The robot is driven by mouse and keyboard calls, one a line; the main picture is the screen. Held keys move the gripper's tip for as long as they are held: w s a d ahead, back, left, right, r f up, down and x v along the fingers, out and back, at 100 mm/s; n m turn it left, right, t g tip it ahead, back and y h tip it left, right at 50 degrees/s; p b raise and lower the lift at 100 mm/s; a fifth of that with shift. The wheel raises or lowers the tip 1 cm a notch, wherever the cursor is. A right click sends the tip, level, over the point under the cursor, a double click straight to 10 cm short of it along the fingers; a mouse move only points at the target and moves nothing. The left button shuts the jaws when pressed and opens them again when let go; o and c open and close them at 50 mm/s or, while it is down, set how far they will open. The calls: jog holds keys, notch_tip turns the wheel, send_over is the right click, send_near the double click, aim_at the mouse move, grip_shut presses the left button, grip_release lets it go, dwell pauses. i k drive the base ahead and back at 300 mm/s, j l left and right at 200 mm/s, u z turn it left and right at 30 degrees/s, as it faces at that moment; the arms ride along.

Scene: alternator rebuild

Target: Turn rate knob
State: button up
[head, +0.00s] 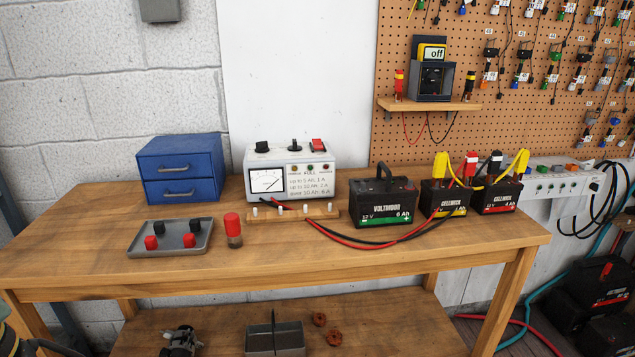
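A white charger box (290,172) stands at the back middle of the bench. Its face has a needle meter (266,181) and a printed rule giving amps by Ah. On its top are a black knob (261,147) at the left, a smaller black control (295,145) in the middle and a red switch (318,145) at the right. No label tells which control is the rate knob, and their settings are too small to read. A Voltmoor 12 V 6 Ah battery (383,205) stands to the right of the charger. My gripper is not in view.
A wooden strip (292,216) with pegs and red and black cables lies before the charger. A blue drawer box (180,168), a tray (197,240) of caps and a red-capped cylinder (233,231) are left. Two cabled batteries (444,198) stand right. The bench front (330,262) is clear.

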aim_at(262, 146)
jog(key=k+j, duration=0.1)
jog(key=j, duration=0.45)
jog(key=j+z, duration=0.15)
jog(key=j, duration=0.45)
jog(key=k+j, duration=0.15)
jog(key=j, duration=0.4)
jog(key=i, duration=0.95)
jog(key=l+z, duration=0.05)
